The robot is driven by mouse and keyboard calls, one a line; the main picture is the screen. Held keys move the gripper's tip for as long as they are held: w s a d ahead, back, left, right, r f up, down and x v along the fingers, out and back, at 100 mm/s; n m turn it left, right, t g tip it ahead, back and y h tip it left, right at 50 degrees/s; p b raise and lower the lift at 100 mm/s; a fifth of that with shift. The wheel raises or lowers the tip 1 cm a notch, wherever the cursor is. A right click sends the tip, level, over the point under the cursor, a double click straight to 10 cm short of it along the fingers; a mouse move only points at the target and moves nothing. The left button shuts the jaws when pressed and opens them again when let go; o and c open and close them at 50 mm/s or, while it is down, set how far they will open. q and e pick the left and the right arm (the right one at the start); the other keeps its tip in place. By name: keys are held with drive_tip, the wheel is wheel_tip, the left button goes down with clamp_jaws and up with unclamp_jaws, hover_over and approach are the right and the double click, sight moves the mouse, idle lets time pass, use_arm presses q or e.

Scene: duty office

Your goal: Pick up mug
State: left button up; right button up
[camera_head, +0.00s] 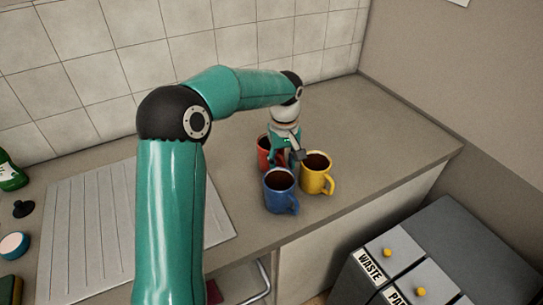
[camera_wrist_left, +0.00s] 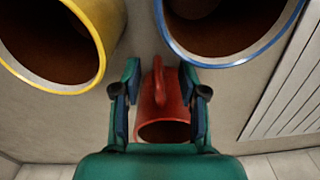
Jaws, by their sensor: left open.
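Three mugs with dark insides stand upright close together on the counter: a red mug (camera_head: 263,151), a blue mug (camera_head: 280,192) and a yellow mug (camera_head: 316,176). My left gripper (camera_head: 285,152) reaches down over the red mug and partly hides it in the head view. In the left wrist view my left gripper (camera_wrist_left: 159,76) is open, with one finger on each side of the red mug's handle (camera_wrist_left: 161,86). A gap shows on both sides of the handle. The yellow mug (camera_wrist_left: 98,45) and blue mug (camera_wrist_left: 205,58) are just beyond the fingertips. My right gripper is out of view.
A ribbed draining board (camera_head: 95,215) lies left of the mugs, partly behind my arm. A green bottle (camera_head: 10,172) stands at the far left. The tiled wall (camera_head: 260,45) is behind. The counter (camera_head: 385,135) is clear to the right; waste bins (camera_head: 390,250) stand below its edge.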

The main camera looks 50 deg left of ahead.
use_arm(q)
drive_tip(key=shift+d+f, duration=0.1)
drive_tip(key=shift+f, duration=1.9)
clamp_jaws()
drive_tip(key=shift+w+r, duration=0.1)
